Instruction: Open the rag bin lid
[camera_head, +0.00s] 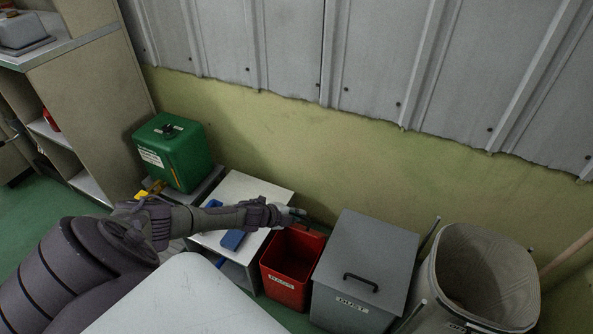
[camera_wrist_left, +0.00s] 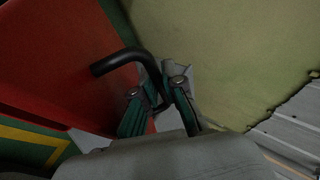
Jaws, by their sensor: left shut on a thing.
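The red rag bin (camera_head: 284,291), labelled RAGS, stands on the floor at the foot of the wall. Its dark interior shows from above, so its lid is raised off the opening. In the left wrist view the red lid (camera_wrist_left: 60,50) fills the upper left, with a bent black handle (camera_wrist_left: 122,57) on it. My left gripper (camera_wrist_left: 160,100) is shut on this handle, its two green-padded fingers at the handle's near end. In the head view the gripper (camera_head: 292,212) is above the back of the bin. My right gripper is not in view.
A grey dust bin (camera_head: 385,242) with a closed lid stands close on the right, then a large open beige bin (camera_head: 440,300). A white cabinet (camera_head: 250,188) with blue items is on the left, beside a green box (camera_head: 185,135). The wall (camera_head: 300,140) is close behind.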

